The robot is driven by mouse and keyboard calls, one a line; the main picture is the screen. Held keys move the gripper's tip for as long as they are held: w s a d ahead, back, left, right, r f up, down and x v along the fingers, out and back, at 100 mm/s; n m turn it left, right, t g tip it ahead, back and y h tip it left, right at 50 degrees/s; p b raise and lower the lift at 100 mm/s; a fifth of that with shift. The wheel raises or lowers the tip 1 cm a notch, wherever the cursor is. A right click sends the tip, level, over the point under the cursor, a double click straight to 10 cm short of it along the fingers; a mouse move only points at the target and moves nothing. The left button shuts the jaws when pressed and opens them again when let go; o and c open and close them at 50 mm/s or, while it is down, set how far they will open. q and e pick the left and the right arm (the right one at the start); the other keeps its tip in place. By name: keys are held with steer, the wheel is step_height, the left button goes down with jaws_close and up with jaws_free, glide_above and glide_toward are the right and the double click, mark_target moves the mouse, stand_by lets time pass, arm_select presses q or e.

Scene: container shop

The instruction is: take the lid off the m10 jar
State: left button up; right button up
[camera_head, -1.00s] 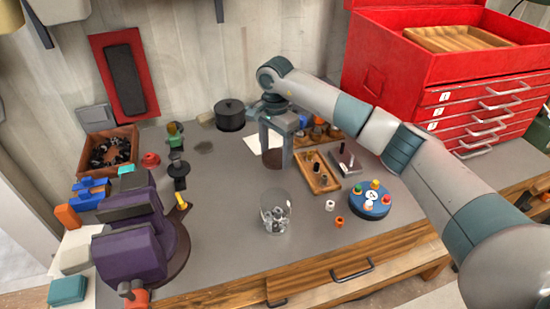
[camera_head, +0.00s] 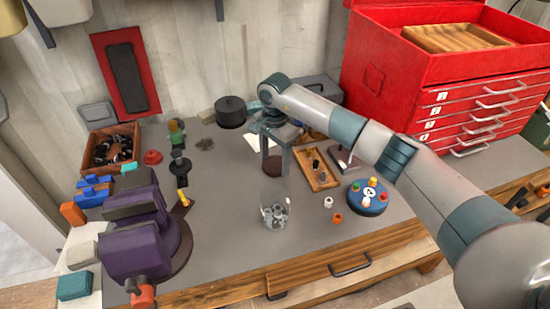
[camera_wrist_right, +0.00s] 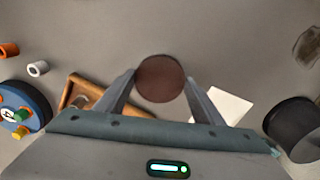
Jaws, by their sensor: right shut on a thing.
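The glass jar (camera_head: 276,212) stands on the bench near its front edge, upright and open at the top, with metal nuts or bolts inside. No m10 marking is readable on it. My right gripper (camera_head: 272,161) is behind the jar, pointing down, shut on a round dark brown lid (camera_head: 272,170). In the right wrist view the lid (camera_wrist_right: 160,79) sits between the two fingertips (camera_wrist_right: 160,84), clear of the jar. I cannot tell whether the lid touches the bench. My left gripper is not in view.
A wooden tray (camera_head: 328,181) and a blue round base with coloured pegs (camera_head: 374,208) stand right of the jar. A purple vise (camera_head: 135,245) is at left, a black pot (camera_head: 230,112) at the back. Bare bench lies left of the lid.

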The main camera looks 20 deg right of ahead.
steer(key=shift+f, duration=0.15)
steer(key=o, duration=1.2)
